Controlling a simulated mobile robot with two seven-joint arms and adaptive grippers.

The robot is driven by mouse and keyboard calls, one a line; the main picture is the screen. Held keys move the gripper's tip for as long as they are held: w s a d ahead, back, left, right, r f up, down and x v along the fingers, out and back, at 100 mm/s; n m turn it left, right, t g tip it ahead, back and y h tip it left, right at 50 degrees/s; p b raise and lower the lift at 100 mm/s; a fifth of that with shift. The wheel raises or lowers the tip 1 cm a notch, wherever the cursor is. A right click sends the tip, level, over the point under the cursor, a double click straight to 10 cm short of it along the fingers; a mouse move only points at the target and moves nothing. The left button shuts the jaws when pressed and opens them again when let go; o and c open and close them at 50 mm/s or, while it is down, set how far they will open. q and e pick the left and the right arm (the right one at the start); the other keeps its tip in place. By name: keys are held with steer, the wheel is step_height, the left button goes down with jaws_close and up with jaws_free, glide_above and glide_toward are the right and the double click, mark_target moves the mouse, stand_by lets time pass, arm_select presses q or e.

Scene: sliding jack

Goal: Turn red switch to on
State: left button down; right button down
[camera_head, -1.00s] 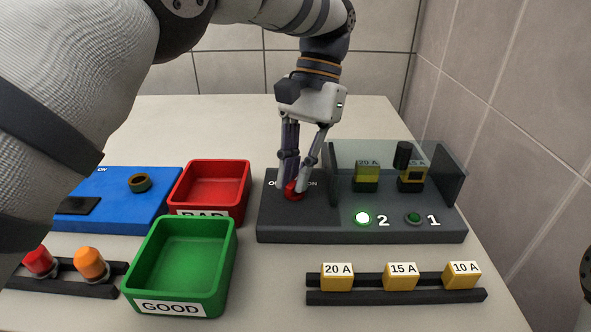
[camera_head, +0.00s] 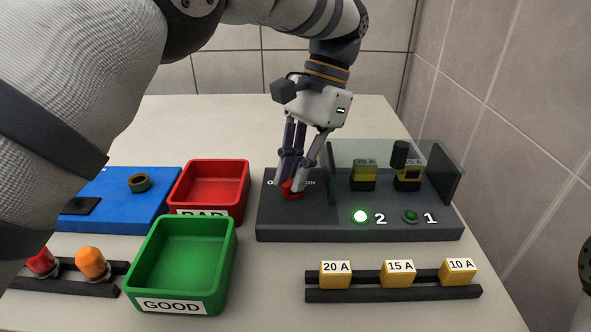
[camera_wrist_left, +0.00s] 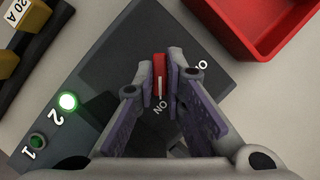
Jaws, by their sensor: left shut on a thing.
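The red switch (camera_head: 291,190) sits on the left part of the dark grey panel (camera_head: 280,222), between the OFF and ON labels. My left gripper (camera_head: 291,187) reaches down from above and is shut on the red switch, one finger on each side. In the left wrist view the red switch (camera_wrist_left: 160,72) lies between the fingertips (camera_wrist_left: 161,80), and its white line points toward the ON label (camera_wrist_left: 162,107). The fingers partly cover the labels in the head view. The green lamp 2 (camera_head: 360,216) is brightly lit; lamp 1 (camera_head: 410,216) is dark green.
A clear cover (camera_head: 440,170) stands on the panel around two yellow-black fuses (camera_head: 363,180). A red BAD bin (camera_head: 210,163), green GOOD bin (camera_head: 133,265) and blue box (camera_head: 105,215) are at left. A rack (camera_head: 390,293) of yellow fuses lies in front.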

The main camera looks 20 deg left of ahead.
arm_select(q)
steer(key=c, duration=1.7)
jaws_free()
steer(key=shift+o, duration=0.2)
step_height(320, 180, up, 10)
